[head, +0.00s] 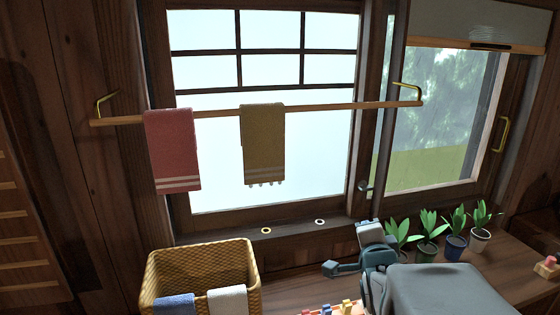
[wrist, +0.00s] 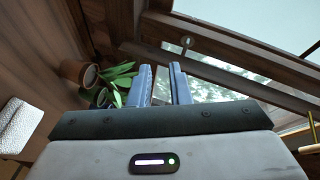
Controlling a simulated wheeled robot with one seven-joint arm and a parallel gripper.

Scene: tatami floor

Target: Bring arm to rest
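My gripper (wrist: 161,70) shows in the wrist view with two blue-grey fingers held apart. The gap between them is empty, and window frame and glass show beyond it. In the head view my grey arm reaches in from the bottom right, in front of the plants and below the window. Its outer end is small there and its fingers are hard to make out. Nothing appears to be held.
Several potted plants (head: 455,246) stand right of my arm; one pot (wrist: 78,73) is left of the fingers in the wrist view. A wicker basket (head: 165,262) with cloths is at lower left. A rail (head: 320,106) holds a red towel (head: 172,145) and an olive towel (head: 263,140).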

